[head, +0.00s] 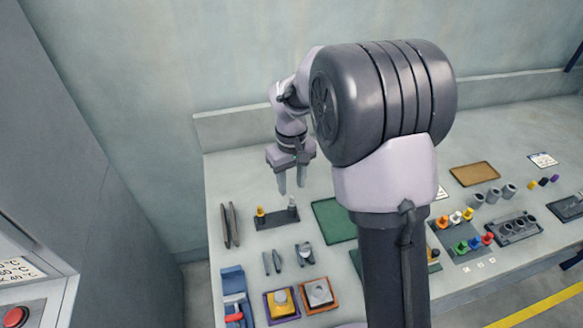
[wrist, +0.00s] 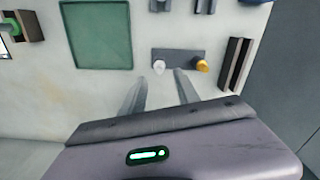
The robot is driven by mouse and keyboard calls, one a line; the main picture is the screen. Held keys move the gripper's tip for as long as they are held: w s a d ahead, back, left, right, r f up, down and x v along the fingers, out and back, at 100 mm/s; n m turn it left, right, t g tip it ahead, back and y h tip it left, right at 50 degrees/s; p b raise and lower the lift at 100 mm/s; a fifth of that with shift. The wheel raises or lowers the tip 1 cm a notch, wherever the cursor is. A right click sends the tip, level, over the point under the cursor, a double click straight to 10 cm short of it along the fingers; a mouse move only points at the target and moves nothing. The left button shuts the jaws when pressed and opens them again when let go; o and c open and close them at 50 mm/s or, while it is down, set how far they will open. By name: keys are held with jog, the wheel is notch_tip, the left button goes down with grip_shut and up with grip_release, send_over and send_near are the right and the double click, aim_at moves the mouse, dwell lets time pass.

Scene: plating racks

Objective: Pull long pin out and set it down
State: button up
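A dark block (head: 277,218) on the bench holds two upright pins. One is a silver-white pin (head: 292,204) at its right end and the other a yellow-orange pin (head: 260,212) at its left end. Which of them is the long pin I cannot tell for sure. My gripper (head: 292,189) points down above the silver-white end, open and empty. In the wrist view the fingers (wrist: 161,77) are apart, with the silver-white pin (wrist: 159,66) just beyond the tips and the orange pin (wrist: 202,66) off to the right on the block (wrist: 180,55).
A flat green mat (head: 333,221) lies right of the block, bare where visible. Two dark upright bars (head: 230,225) stand to its left. Small tools (head: 272,262), a yellow piece in a purple-edged tray (head: 281,304) and a blue holder (head: 233,285) lie nearer the front.

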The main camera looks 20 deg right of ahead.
aim_at(292, 197)
notch_tip(292, 197, down, 7)
jog(key=shift+r+b, duration=0.1)
jog(key=shift+b, duration=0.8)
jog(key=shift+c, duration=0.5)
grip_shut()
jog(key=c, duration=0.5)
grip_release()
jog(key=shift+c, duration=0.2)
grip_shut()
jog(key=shift+r+n+p, duration=0.15)
jog(key=shift+n+p, duration=0.5)
jog(key=shift+n, duration=0.2)
jog(key=shift+r+n+p, duration=0.15)
jog(key=shift+n+p, duration=0.5)
jog(key=shift+n, duration=0.2)
